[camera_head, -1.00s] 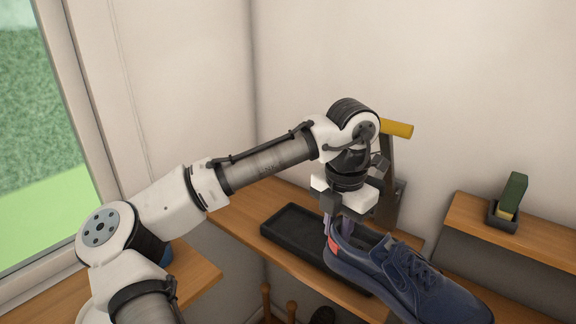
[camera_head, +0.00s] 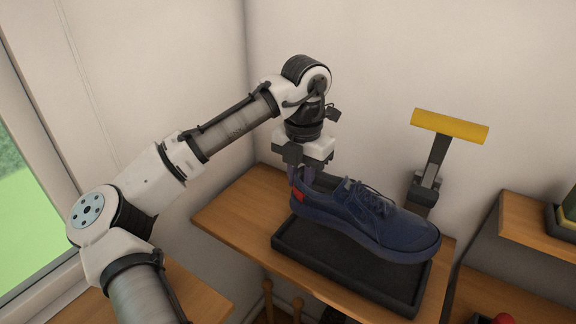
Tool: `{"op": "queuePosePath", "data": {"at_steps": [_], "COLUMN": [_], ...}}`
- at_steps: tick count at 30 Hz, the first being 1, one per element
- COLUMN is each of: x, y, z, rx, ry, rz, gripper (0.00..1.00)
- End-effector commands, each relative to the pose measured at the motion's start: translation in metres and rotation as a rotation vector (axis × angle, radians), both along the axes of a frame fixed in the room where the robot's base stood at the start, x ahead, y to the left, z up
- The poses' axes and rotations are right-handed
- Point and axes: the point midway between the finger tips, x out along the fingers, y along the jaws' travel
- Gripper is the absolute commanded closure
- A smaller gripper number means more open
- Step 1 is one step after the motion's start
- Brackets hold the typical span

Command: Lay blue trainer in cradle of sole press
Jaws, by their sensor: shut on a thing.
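The blue trainer (camera_head: 365,219) has a red heel tab and dark laces. It is roughly level over a shallow black tray (camera_head: 300,257), with its toe to the right near the tray's right end. I cannot tell whether its sole touches the tray or hangs just above it. My gripper (camera_head: 303,178) points down at the left and is shut on the heel collar of the trainer. The sole press (camera_head: 433,172) stands behind the toe, with a yellow crossbar (camera_head: 450,126) on a dark lever. The trainer hides part of the tray.
The tray sits on a wooden bench top (camera_head: 233,211) with bare wood to its left. A wooden shelf (camera_head: 535,225) is at the right, with a dark holder (camera_head: 565,219) at the picture's edge. A red object (camera_head: 502,319) shows at the bottom right. Walls close in the back.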

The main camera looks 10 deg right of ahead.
Motion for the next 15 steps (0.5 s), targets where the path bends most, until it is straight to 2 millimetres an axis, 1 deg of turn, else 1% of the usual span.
{"op": "queuePosePath", "data": {"at_steps": [4,8,15], "x": [0.000,0.000,0.000], "y": [0.000,0.000,0.000], "z": [-0.002,-0.008,-0.028], "rx": [-0.001,-0.001,0.000], "ry": [-0.001,-0.001,-0.001], "rz": [-0.001,0.000,0.001], "gripper": [1.00,1.00,1.00]}}
